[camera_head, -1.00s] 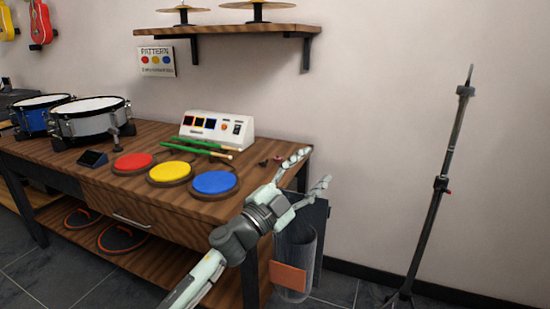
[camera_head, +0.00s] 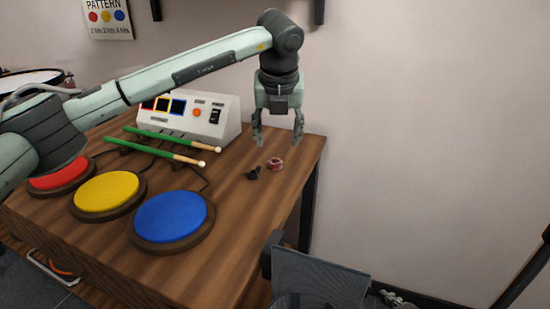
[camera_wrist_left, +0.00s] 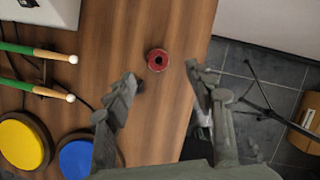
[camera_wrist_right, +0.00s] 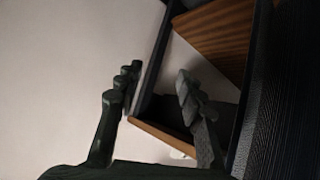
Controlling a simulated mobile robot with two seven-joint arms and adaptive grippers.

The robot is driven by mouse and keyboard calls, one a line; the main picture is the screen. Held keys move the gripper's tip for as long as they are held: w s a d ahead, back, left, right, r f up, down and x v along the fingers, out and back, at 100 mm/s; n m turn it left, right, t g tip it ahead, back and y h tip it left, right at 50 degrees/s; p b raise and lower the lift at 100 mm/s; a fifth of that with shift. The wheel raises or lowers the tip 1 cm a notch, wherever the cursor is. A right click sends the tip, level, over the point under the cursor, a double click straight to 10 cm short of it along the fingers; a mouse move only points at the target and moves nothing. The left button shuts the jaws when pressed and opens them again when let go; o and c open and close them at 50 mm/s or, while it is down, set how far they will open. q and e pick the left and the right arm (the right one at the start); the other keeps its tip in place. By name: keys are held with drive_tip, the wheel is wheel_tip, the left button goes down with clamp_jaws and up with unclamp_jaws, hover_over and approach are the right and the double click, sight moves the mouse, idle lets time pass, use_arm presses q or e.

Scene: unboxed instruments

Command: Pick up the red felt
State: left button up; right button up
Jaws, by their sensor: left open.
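The red felt (camera_head: 275,164) is a small red ring lying on the wooden table near its right end. It also shows in the left wrist view (camera_wrist_left: 157,60) as a round red disc with a dark centre hole. My left gripper (camera_head: 278,140) points down above the felt, open and empty. In the left wrist view the felt appears between the two fingers, slightly beyond their tips. My right gripper (camera_wrist_right: 156,85) shows only in the right wrist view, with its fingers apart and nothing between them.
A small black part (camera_head: 253,173) lies just left of the felt. Green drumsticks (camera_head: 165,150), a white console (camera_head: 205,115) and a blue pad (camera_head: 170,216) stand further left. The table's right edge is close to the felt. A bin (camera_head: 318,280) stands below that edge.

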sight(275, 164)
use_arm(q)
drive_tip(key=x, duration=0.2)
drive_tip(key=shift+s+f, duration=0.15)
drive_tip(key=shift+f, duration=0.25)
drive_tip(key=x, duration=0.3)
drive_tip(key=shift+a+f, duration=0.3)
drive_tip(key=shift+w+f, duration=0.2)
drive_tip(key=shift+f, duration=0.25)
drive_tip(key=shift+c, duration=0.4)
drive_tip(key=c, duration=0.7)
